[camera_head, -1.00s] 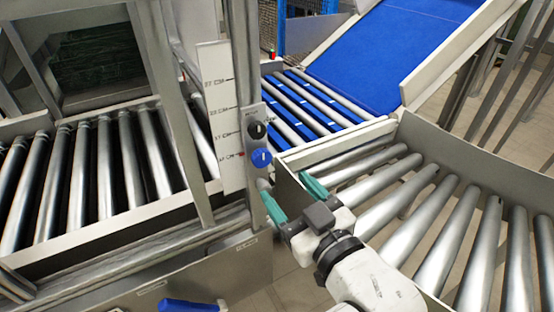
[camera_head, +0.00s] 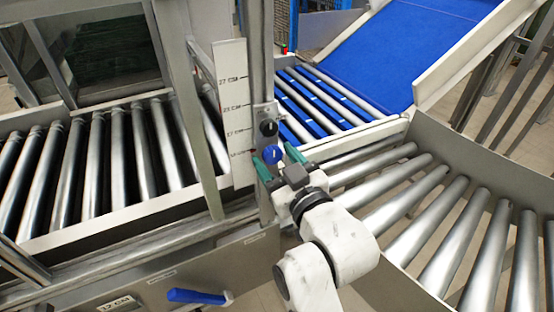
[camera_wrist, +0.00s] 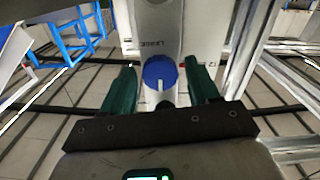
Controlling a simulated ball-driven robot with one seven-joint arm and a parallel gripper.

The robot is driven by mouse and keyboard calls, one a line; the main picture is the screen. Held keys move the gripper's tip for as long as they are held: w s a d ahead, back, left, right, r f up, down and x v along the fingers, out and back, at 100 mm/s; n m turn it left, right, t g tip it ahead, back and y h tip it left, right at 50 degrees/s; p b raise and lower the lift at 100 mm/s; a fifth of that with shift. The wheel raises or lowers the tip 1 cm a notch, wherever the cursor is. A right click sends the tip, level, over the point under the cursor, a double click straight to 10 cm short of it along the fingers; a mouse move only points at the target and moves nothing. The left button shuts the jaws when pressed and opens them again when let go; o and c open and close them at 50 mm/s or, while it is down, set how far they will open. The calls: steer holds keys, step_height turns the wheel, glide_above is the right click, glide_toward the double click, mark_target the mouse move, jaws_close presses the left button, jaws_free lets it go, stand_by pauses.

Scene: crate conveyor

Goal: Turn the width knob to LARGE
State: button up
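A blue round knob (camera_head: 272,154) with a white pointer line sits low on a grey panel on the post. A black knob (camera_head: 268,128) is just above it. In the wrist view the blue knob (camera_wrist: 160,72) is in the middle, its pointer roughly upright in the picture. Small lettering above it is too blurred to read surely. My gripper (camera_head: 279,160) is open, with one green finger on each side of the blue knob. In the wrist view my gripper (camera_wrist: 158,70) shows gaps beside the knob; contact is not visible.
A white scale plate (camera_head: 233,115) with centimetre marks stands left of the knobs, next to the metal post (camera_head: 262,50). Roller conveyors lie left (camera_head: 95,170) and right (camera_head: 440,220). A blue belt (camera_head: 400,45) slopes up behind. A blue handle (camera_head: 195,297) sticks out low in front.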

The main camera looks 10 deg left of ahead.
steer(key=c, duration=0.9)
